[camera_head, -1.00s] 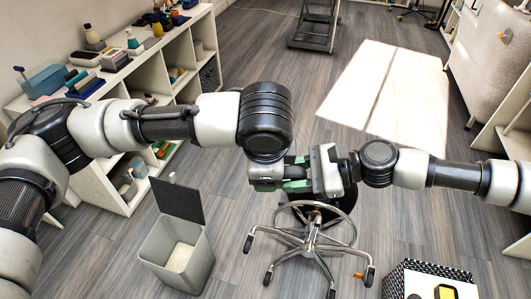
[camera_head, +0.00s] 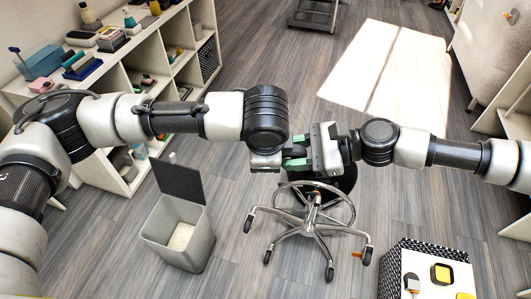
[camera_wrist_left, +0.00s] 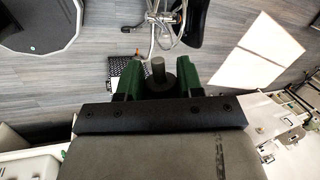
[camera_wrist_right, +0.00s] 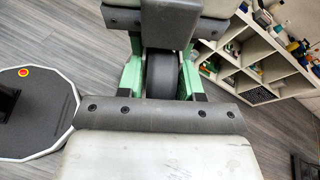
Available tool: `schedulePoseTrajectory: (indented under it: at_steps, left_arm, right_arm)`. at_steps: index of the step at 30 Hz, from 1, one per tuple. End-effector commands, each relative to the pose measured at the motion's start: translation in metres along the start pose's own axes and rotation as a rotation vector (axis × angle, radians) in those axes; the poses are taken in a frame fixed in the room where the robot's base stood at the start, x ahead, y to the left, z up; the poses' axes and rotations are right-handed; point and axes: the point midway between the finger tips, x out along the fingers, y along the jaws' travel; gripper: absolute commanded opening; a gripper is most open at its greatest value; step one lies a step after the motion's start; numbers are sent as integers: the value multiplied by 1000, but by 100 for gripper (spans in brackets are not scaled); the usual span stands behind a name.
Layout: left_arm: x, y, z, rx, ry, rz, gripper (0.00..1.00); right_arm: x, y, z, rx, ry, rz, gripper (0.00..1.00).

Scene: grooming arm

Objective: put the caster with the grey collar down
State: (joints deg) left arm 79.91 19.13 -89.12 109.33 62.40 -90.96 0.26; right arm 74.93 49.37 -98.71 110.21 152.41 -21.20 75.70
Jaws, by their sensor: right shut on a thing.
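The caster shows a dark wheel (camera_wrist_right: 161,75) in the right wrist view, snug between the green fingers of my right gripper (camera_wrist_right: 162,78). In the left wrist view a grey stem (camera_wrist_left: 158,68) and a dark round part stand between the green fingers of my left gripper (camera_wrist_left: 158,82). Those fingers are apart; firm contact is not clear. In the head view my right gripper (camera_head: 301,152) and my left gripper (camera_head: 284,162) face each other closely, above a stool base (camera_head: 314,215). The caster is mostly hidden there, and its collar's colour cannot be told.
A grey bin (camera_head: 184,250) with a raised dark lid stands at lower left. A patterned box (camera_head: 392,268) with a white top stands at lower right, carrying small items. A white shelf unit (camera_head: 120,62) is at left. Grey floor is open around the stool base.

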Motion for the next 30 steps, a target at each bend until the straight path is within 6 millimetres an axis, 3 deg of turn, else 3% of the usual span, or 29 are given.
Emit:
schedulePoseTrajectory:
  at_steps: [2,3,9,20,30]
  left_arm:
    - [0,-1,0,-1,-1,-2,15]
    - [0,-1,0,-2,0,-2,11]
    - [0,-1,0,-2,0,-2,11]
    - [0,-1,0,-1,0,-2,11]
    - [0,-1,0,-1,0,-2,11]
  right_arm:
    - [0,1,0,0,-1,4,0]
    - [0,1,0,0,-1,4,37]
    - [0,1,0,0,-1,4,66]
    - [-7,1,0,1,0,1,66]
    - [-73,1,-2,3,2,-1,66]
